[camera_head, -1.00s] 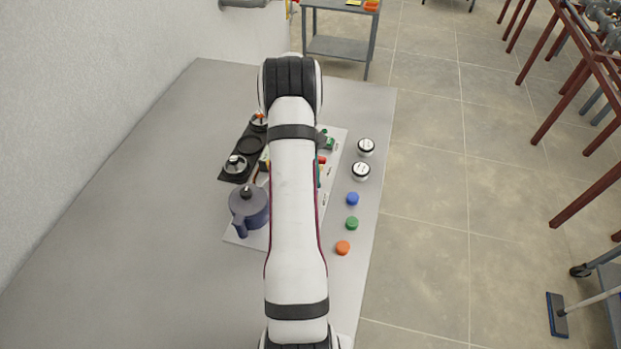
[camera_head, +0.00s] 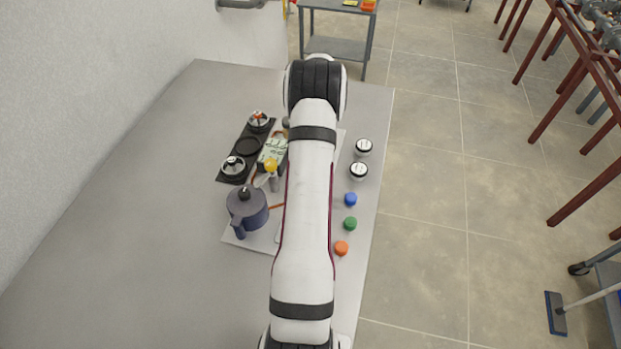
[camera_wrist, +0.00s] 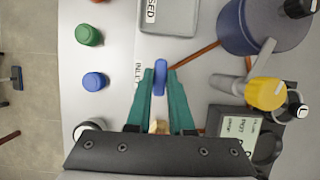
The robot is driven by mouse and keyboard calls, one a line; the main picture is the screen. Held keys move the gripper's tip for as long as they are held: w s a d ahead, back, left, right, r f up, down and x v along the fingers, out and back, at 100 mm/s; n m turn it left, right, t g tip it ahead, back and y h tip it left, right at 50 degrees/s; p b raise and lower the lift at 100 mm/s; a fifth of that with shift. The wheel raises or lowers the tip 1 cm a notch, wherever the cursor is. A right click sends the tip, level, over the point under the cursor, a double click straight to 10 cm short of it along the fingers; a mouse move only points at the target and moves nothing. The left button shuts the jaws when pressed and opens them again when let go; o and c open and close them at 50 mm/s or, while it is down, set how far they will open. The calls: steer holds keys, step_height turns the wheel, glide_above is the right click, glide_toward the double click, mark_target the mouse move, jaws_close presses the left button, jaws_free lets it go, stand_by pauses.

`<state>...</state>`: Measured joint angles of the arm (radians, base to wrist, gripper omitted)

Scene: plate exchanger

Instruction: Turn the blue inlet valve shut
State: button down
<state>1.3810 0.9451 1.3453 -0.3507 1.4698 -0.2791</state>
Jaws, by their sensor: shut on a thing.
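In the wrist view, the blue inlet valve handle (camera_wrist: 159,79) shows as a narrow upright blue bar between the tips of my gripper (camera_wrist: 160,85). The teal fingers are shut on it from both sides. Printed lettering that seems to read INLET (camera_wrist: 137,77) lies just left of the fingers. A plate with lettering ending in "SED" (camera_wrist: 160,14) lies beyond the handle. In the head view my arm hides the valve and the gripper. How far the valve is turned cannot be told.
A dark blue lidded pot (camera_head: 246,207) and a yellow-topped fitting (camera_head: 271,166) stand left of my arm. Blue (camera_head: 350,199), green (camera_head: 350,223) and orange (camera_head: 341,248) caps and two white round pieces (camera_head: 359,170) line the right edge. The table's left part is clear.

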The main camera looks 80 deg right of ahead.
stand_by(0.5)
steer(key=c, duration=0.8)
jaws_free()
steer(key=v, duration=1.5)
steer(key=shift+d+r, duration=0.25)
steer(key=shift+r, duration=0.1)
